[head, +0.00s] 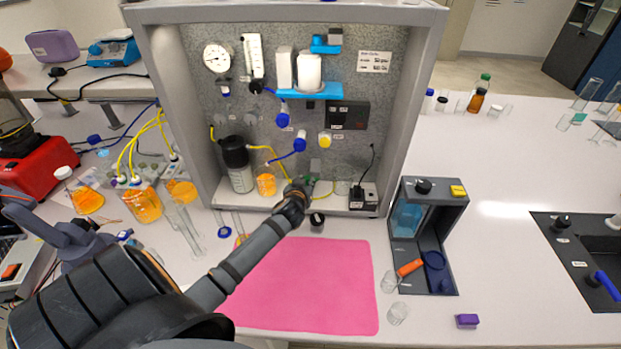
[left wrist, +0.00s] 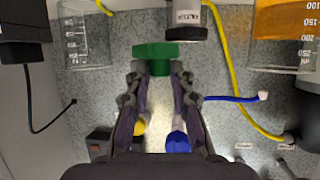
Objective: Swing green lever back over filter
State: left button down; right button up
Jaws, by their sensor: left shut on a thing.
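The green lever (left wrist: 155,52) is in the left wrist view, between the fingertips of my left gripper (left wrist: 156,75), which is shut on it. In the head view, my left gripper (head: 298,188) reaches into the lower middle of the grey rig, and a bit of the green lever (head: 315,167) shows just beyond it. I cannot tell which part is the filter; my gripper hides much of this spot. My right gripper is not in view.
The rig's frame (head: 405,110) stands close around my arm. An orange-filled beaker (head: 266,185) and a dark-topped bottle (head: 236,165) stand left of the gripper. A yellow tube (left wrist: 232,80) runs nearby. The pink mat (head: 310,285) in front is bare.

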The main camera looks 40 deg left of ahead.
pick_arm(q)
jog(key=shift+a+r+m+h, duration=0.2)
jog(key=shift+a+m+h, duration=0.3)
jog(key=shift+h, duration=0.1)
jog(key=m+h+b, duration=0.1)
jog(key=h+b, duration=0.1)
jog(key=b, duration=0.1)
jog(key=a+m+h+b, duration=0.1)
jog(key=m+b, duration=0.1)
jog(key=b, duration=0.1)
jog(key=a+f+m+t+h+b, duration=0.1)
jog(key=m+h+b, duration=0.1)
jog(key=shift+w+a+h+b, duration=0.2)
jog(key=shift+w+h+b, duration=0.1)
jog(key=shift+b, duration=0.1)
jog(key=shift+a+r+m+h+b, duration=0.25)
jog(key=shift+h+b, duration=0.25)
jog(key=shift+b, duration=0.45)
jog(key=shift+d, duration=0.1)
jog(key=c, duration=1.2)
grip_release()
jog(key=shift+w+d, duration=0.1)
jog(key=shift+w, duration=0.05)
jog(key=shift+o, duration=0.2)
